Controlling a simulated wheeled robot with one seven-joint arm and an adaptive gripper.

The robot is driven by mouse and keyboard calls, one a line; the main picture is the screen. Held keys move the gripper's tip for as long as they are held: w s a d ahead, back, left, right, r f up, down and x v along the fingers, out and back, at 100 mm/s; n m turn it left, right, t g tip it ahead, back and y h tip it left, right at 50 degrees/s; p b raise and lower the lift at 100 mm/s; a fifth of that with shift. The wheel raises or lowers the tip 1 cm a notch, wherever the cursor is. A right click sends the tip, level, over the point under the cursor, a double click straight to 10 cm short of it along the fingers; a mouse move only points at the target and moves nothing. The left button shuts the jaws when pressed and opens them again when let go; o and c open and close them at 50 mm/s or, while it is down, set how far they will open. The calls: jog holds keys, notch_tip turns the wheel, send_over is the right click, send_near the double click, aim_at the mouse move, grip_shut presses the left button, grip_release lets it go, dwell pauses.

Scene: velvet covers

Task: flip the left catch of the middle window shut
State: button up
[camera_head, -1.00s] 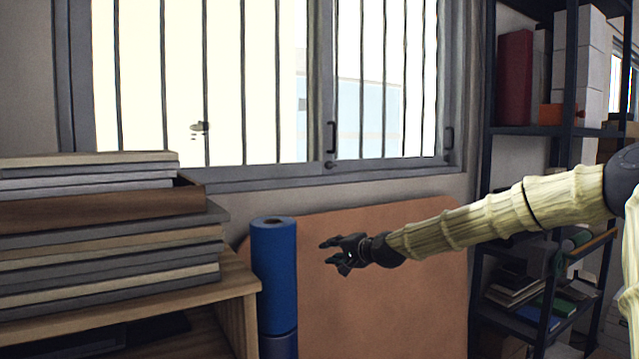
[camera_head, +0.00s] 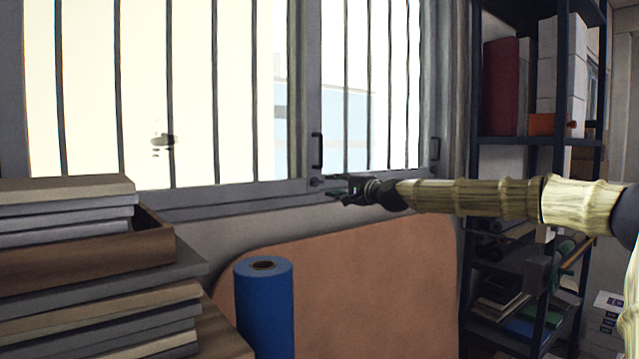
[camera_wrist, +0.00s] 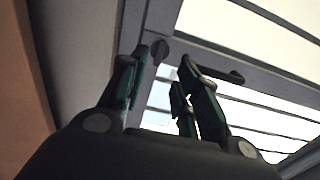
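The barred window has a grey frame (camera_head: 250,194) and fills the upper middle of the head view. A small dark round catch (camera_head: 317,182) sits on its lower rail, below a black bar handle (camera_head: 317,151). In the wrist view a dark rounded knob (camera_wrist: 160,49), probably this catch, shows by the left finger's tip. My gripper (camera_head: 334,190) is just right of and slightly below the catch in the head view. In the wrist view my gripper (camera_wrist: 160,75) has its green-black fingers apart with nothing between them. Whether a finger touches the knob cannot be told.
A second black handle (camera_head: 435,148) is on the window's right side. Stacked boards (camera_head: 90,270) stand at the left, beside a blue roll (camera_head: 264,305). A brown panel (camera_head: 370,290) leans under the window. A dark shelf (camera_head: 545,140) stands at the right.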

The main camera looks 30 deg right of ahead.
aim_at(320, 183)
jog(key=shift+w+p, duration=0.75)
jog(key=shift+w, duration=1.1)
jog(key=shift+w+a+p, duration=0.15)
jog(key=shift+w+p, duration=0.15)
jog(key=shift+w, duration=0.4)
jog(key=shift+w+a+p, duration=0.15)
jog(key=shift+w+p, duration=0.15)
jog(key=shift+w, duration=0.4)
jog(key=shift+w+d+f+p, duration=0.15)
jog(key=shift+w+p, duration=0.2)
jog(key=shift+w, duration=0.6)
grip_shut()
